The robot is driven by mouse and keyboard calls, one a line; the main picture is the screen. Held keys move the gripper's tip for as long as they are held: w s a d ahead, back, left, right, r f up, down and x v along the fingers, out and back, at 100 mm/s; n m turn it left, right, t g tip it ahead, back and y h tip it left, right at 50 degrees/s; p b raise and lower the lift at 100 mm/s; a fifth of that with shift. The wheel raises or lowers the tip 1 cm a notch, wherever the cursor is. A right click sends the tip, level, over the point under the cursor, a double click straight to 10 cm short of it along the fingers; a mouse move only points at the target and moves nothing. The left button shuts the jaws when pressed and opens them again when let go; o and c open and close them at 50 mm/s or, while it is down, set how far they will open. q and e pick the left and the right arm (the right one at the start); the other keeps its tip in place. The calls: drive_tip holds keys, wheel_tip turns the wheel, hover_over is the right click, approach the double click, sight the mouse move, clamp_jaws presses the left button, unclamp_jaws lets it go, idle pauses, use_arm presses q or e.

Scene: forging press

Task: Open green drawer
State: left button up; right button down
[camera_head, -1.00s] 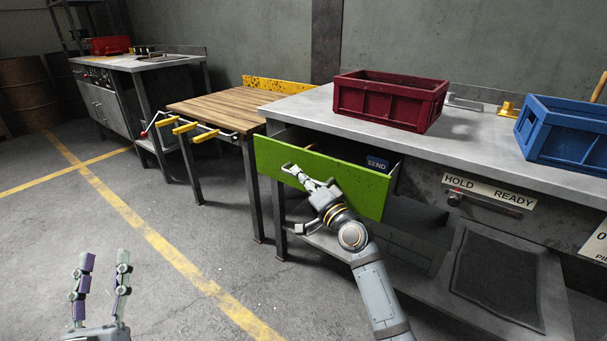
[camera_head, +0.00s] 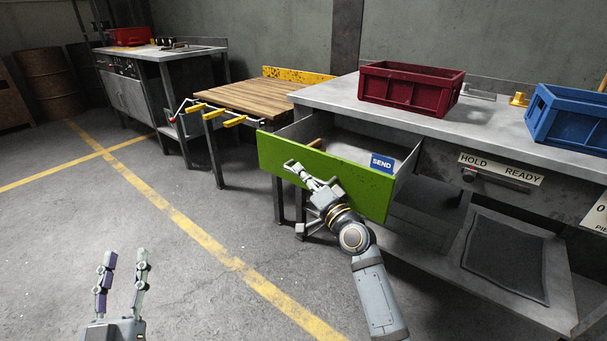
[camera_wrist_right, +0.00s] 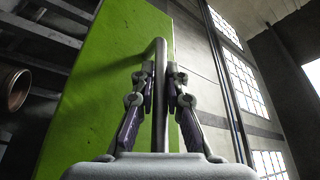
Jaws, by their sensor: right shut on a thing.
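The green drawer (camera_head: 350,181) stands well out from the grey workbench, and its inside shows. A blue "SEND" label (camera_head: 382,162) and a brownish thing (camera_head: 317,143) are seen inside it. My right gripper (camera_head: 296,168) is at the drawer's front. In the right wrist view the green front (camera_wrist_right: 95,85) fills the left, and the gripper (camera_wrist_right: 160,85) is shut on a bent metal handle bar (camera_wrist_right: 160,105), one finger on each side. My left gripper (camera_head: 127,262) is open and empty over the floor at lower left.
A dark red crate (camera_head: 408,90) and a blue crate (camera_head: 570,125) stand on the workbench (camera_head: 335,93). A wooden-topped table (camera_head: 255,97) with yellow-handled clamps is left of the drawer. The floor in front is clear.

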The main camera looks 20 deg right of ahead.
use_arm(q)
drive_tip(key=shift+r, duration=0.1)
use_arm(e)
drive_tip(key=c, duration=1.4)
unclamp_jaws()
use_arm(q)
drive_tip(key=shift+r, duration=0.25)
use_arm(e)
drive_tip(key=shift+o, duration=0.2)
use_arm(q)
drive_tip(key=shift+r, duration=0.1)
use_arm(e)
drive_tip(key=v, duration=1.2)
